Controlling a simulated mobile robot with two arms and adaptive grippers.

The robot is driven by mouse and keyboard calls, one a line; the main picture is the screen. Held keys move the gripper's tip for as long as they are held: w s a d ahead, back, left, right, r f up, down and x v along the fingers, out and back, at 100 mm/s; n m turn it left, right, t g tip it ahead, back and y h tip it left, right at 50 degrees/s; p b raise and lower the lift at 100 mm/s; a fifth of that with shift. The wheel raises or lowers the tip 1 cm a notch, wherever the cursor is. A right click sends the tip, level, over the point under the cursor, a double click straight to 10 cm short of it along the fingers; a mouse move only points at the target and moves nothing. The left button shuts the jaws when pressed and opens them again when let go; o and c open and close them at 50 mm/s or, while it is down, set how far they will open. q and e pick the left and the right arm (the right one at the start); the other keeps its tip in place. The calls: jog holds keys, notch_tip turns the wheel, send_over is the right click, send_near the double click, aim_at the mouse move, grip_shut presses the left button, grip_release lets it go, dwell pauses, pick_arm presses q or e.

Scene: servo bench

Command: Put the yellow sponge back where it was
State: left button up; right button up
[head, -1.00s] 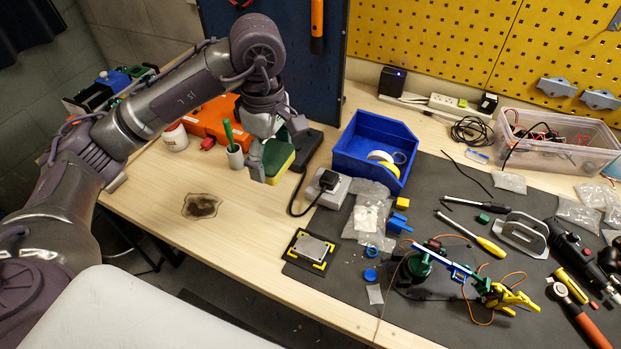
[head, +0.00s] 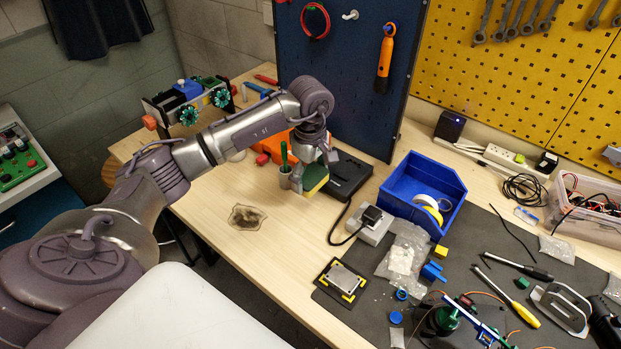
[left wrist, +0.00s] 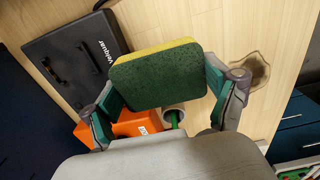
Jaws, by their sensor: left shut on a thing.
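The sponge (head: 315,178), yellow with a dark green face, is held by my left gripper (head: 309,184) near the back of the wooden bench. In the left wrist view the sponge (left wrist: 160,76) sits between the two fingers of the left gripper (left wrist: 168,95), green face toward the camera and yellow edge beyond. It appears to be above the bench top; the exact height cannot be told. A dark stain (head: 247,217) marks the bare wood to its front left. My right gripper is not in view.
A cup with a green tool (head: 285,180), an orange case (head: 273,147) and a black case (head: 350,176) stand close around the sponge. A blue bin (head: 408,192) and a grey box with a black plug (head: 372,224) lie to the right. Bare wood is free in front.

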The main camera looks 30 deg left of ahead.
aim_at(311, 186)
pick_arm(q)
notch_tip(311, 186, down, 2)
jog(key=shift+f, duration=0.2)
jog(key=shift+f+b, duration=0.5)
jog(key=shift+f, duration=0.1)
jog(key=o, duration=1)
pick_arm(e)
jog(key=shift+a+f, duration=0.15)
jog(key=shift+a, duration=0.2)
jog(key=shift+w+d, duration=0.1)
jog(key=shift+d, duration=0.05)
